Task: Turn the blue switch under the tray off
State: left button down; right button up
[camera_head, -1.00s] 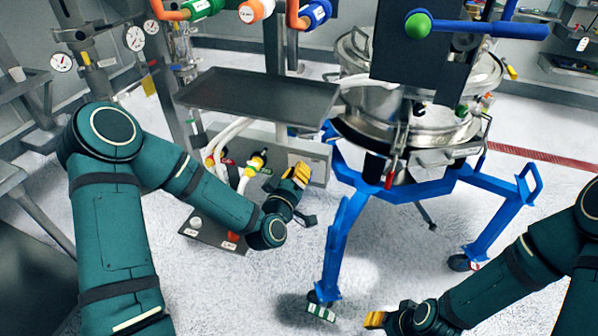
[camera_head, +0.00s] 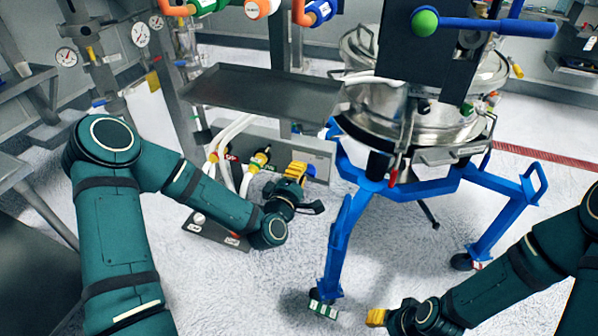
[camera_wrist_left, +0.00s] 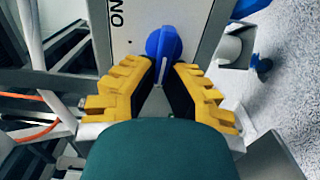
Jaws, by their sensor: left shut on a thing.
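The blue switch (camera_wrist_left: 165,42) sits on a grey panel in the left wrist view, with an "ON" label to its left. Its handle points along the gripper's axis. My left gripper (camera_wrist_left: 164,66) has its two yellow-backed fingers on either side of the handle's near end and is shut on it.
The steel sifter (camera_head: 420,115) on its blue wheeled frame (camera_head: 345,230) stands right of the box. White hoses with yellow fittings (camera_head: 260,158) hang left of my left gripper. A dark floor plate (camera_head: 205,232) lies below my left forearm. Open floor lies in front.

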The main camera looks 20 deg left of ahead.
dwell(0.3)
pick_arm(q)
jog(key=c, duration=1)
grip_release()
jog(key=s, duration=0.7)
jog(key=shift+s+a, duration=0.1)
jog(key=shift+s, duration=0.15)
